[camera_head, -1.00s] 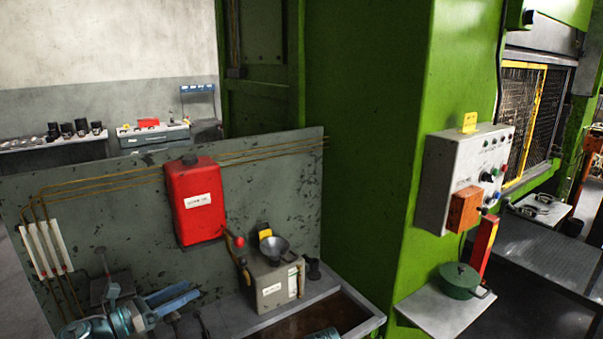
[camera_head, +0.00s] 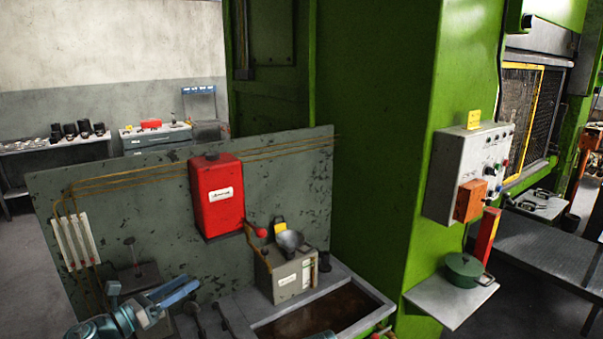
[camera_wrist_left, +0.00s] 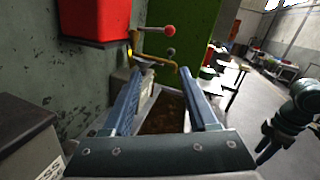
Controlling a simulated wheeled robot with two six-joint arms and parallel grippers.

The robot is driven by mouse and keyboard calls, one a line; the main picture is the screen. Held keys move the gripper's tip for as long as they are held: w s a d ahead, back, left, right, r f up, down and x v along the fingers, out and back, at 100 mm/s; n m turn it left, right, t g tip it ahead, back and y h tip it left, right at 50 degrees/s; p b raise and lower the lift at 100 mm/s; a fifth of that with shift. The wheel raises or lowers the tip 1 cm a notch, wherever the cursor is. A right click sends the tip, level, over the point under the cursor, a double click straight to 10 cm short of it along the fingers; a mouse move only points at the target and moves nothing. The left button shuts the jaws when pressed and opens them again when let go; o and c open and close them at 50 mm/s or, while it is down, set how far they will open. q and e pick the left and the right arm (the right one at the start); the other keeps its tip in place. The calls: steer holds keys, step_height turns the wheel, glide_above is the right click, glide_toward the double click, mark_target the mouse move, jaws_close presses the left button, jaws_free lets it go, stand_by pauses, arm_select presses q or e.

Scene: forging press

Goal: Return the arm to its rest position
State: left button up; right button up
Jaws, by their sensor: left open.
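My left gripper (camera_head: 180,288) comes in at the lower left of the head view, its blue fingers reaching right in front of the bench's back panel. In the left wrist view my left gripper (camera_wrist_left: 157,85) shows two blue fingers spread wide with nothing between them. Beyond them lies a brown-bottomed tray (camera_wrist_left: 168,112).
A red box (camera_head: 216,205) hangs on the grey panel (camera_head: 140,215). A grey box with a funnel (camera_head: 290,277) stands beside the tray (camera_head: 340,312). A control box (camera_head: 466,172) is on the green column, above a shelf with a green pot (camera_head: 464,270).

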arm_select(q)
steer(key=w+r+n+t+y, duration=0.3)
steer(key=w+n+t+y, duration=0.5)
steer(key=n, duration=0.8)
steer(key=s+d+f+n+g+y, duration=0.2)
steer(key=d+f+n+g+y, duration=0.15)
steer(key=f+n+g, duration=0.35)
steer(key=s+d+f+n+g+y, duration=0.1)
steer(key=d+f+n+g+y, duration=0.3)
steer(key=f+n, duration=0.55)
steer(key=s+d+f+n+g, duration=0.1)
steer(key=s+d+f+g, duration=0.2)
steer(key=s+d, duration=0.2)
steer(key=s+d+f+n+g+h, duration=0.1)
steer(key=s+d+f+n+g, duration=0.1)
steer(key=s, duration=0.7)
steer(key=s+d+f+n+g+h, duration=0.1)
steer(key=s+d+f+g, duration=0.3)
steer(key=s+d+g, duration=0.2)
steer(key=shift+s+d+f+n, duration=0.3)
steer(key=shift+s+d+n, duration=0.05)
steer(key=shift+s+d, duration=0.5)
